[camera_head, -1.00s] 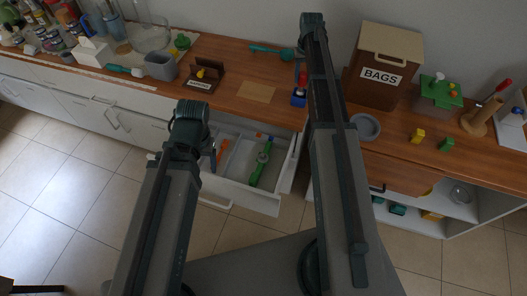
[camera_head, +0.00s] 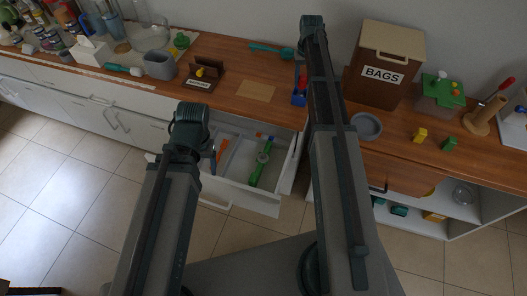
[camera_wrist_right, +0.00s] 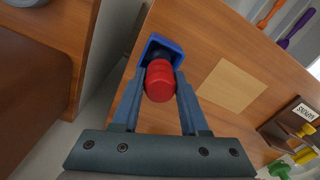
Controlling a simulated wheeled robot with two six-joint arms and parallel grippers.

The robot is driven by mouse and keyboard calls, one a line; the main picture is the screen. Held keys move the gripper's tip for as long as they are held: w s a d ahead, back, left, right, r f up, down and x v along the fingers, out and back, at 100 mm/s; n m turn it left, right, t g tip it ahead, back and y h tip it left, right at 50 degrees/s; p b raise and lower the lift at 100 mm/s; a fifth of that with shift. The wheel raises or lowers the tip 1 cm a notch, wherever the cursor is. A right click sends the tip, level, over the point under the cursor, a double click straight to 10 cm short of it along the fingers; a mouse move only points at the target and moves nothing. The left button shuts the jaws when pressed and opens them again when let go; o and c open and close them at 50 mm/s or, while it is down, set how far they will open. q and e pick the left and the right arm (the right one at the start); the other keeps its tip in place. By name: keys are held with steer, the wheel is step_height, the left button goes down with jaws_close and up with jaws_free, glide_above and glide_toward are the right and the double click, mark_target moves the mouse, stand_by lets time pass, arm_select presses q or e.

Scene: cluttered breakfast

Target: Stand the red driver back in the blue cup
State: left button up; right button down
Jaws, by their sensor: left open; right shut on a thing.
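My right gripper (camera_wrist_right: 159,80) is shut on the red driver (camera_wrist_right: 160,82), whose thick handle sits between its fingers. The blue cup (camera_wrist_right: 153,42) is just beyond the handle and shows around its far end. The driver's lower part is hidden, so I cannot tell how deep it is in the cup. In the head view, the blue cup (camera_head: 298,99) stands near the counter's front edge, with the red driver (camera_head: 303,80) above it, partly behind my right arm.
An open drawer (camera_head: 235,187) holds a green tool (camera_head: 262,160) and other items. A tan mat (camera_head: 256,91) lies left of the cup. The brown BAGS box (camera_head: 384,68) and a grey bowl (camera_head: 366,126) stand to the right.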

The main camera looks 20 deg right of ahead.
steer(key=shift+f, duration=0.15)
steer(key=shift+c, duration=1.7)
jaws_free()
step_height(320, 180, up, 14)
steer(key=p, duration=1.3)
steer(key=shift+p, duration=0.35)
steer(key=shift+f, duration=0.1)
